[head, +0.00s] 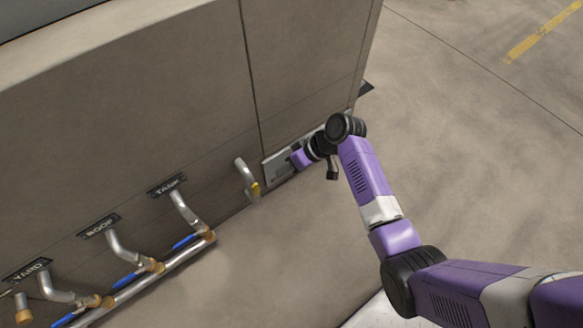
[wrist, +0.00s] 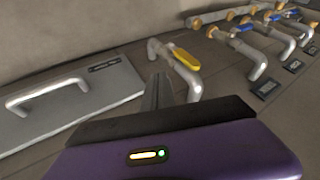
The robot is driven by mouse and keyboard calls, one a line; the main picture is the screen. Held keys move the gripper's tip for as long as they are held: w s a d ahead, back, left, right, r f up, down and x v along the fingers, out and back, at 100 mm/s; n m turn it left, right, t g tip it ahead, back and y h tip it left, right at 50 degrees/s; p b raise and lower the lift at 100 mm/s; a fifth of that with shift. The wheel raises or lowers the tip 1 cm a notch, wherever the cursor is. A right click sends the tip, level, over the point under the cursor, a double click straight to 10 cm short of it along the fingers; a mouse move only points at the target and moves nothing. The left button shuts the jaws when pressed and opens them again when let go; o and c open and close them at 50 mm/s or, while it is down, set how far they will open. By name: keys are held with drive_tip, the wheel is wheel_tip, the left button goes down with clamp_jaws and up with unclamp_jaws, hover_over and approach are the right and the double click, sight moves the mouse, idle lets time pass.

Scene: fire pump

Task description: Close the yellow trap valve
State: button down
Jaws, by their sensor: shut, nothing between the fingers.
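The yellow trap valve lever (head: 255,190) is on a short bent silver pipe (head: 242,172) low on the wall, left of my gripper in the head view. In the wrist view the yellow lever (wrist: 186,59) looks roughly in line with its pipe (wrist: 193,84), just beyond and right of my fingertips. My gripper (wrist: 157,80) is shut and empty, its dark fingers close to the pipe and overlapping it in view. I cannot tell whether they touch. In the head view my gripper (head: 293,157) is at the wall, its fingers hard to make out.
A grey panel (wrist: 68,110) with a bar handle (wrist: 45,95) is left of the valve in the wrist view. Several pipes with blue levers, including one under the TANK label (head: 167,186), run along the wall on the valve's other side. The floor (head: 450,150) right of my arm is clear.

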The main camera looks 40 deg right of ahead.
sight(256, 192)
drive_tip(key=w+a+f+b, duration=0.1)
drive_tip(key=a+f+b, duration=0.1)
drive_tip(key=a, duration=0.3)
drive_tip(key=shift+a+f, duration=0.25)
drive_tip(key=shift+w, duration=0.1)
